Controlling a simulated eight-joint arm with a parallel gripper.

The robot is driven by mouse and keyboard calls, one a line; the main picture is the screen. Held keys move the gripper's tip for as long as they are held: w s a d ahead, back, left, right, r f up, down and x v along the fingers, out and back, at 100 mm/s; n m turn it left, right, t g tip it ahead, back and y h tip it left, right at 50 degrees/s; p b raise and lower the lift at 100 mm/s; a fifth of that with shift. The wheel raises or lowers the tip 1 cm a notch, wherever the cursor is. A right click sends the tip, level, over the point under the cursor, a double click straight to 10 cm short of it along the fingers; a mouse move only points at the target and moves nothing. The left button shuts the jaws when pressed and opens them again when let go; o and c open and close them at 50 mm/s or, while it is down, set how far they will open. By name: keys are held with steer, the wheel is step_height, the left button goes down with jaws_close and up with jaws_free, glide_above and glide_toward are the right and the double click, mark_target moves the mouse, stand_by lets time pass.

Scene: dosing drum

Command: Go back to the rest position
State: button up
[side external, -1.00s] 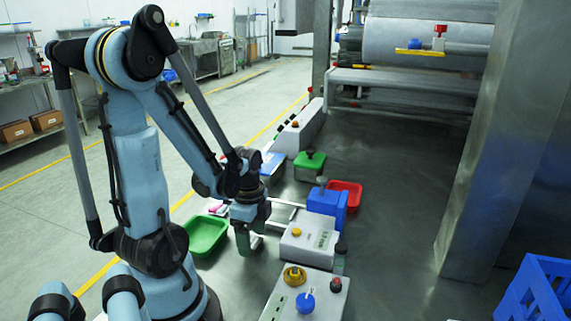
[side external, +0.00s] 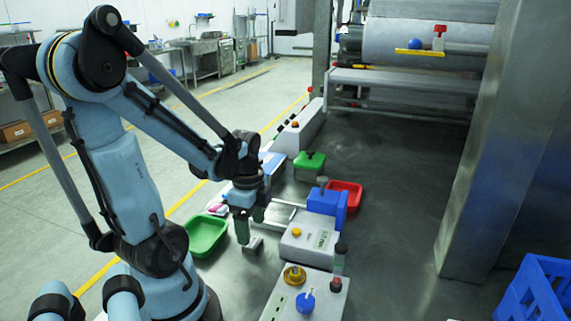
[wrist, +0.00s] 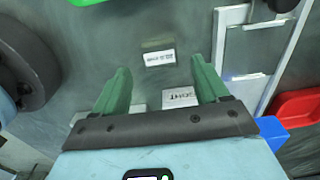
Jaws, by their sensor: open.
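My gripper (side external: 249,232) has green fingers pointing down, just above the dark metal table beside the green tray. In the wrist view the fingers (wrist: 160,80) are spread wide with nothing held between them. A small grey block (side external: 253,246) with a white label stands on the table just below the fingers. What seems to be the same block (wrist: 158,55) lies beyond the fingertips in the wrist view, clear of both. A second white label (wrist: 180,97) shows between the fingers, nearer the palm; its text is partly hidden.
A green tray (side external: 206,238) is left of the gripper. A white box with an orange knob (side external: 297,232), a blue block (side external: 327,203) and a red tray (side external: 357,190) are to the right. A control box (side external: 325,304) is in front. A blue crate (side external: 533,290) is far right.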

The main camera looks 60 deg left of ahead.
steer(key=shift+r, duration=3.85)
steer(key=shift+f, duration=6)
steer(key=shift+r, duration=2.2)
steer(key=d+r, duration=0.3)
steer(key=d, duration=0.3)
steer(key=shift+w+d+r, duration=0.25)
steer(key=shift+w+r, duration=0.05)
steer(key=shift+r, duration=0.05)
steer(key=shift+a, duration=0.15)
glide_above(252, 242)
step_height(252, 242, down, 4)
steer(key=shift+a+f, duration=0.1)
steer(key=shift+f, duration=1.4)
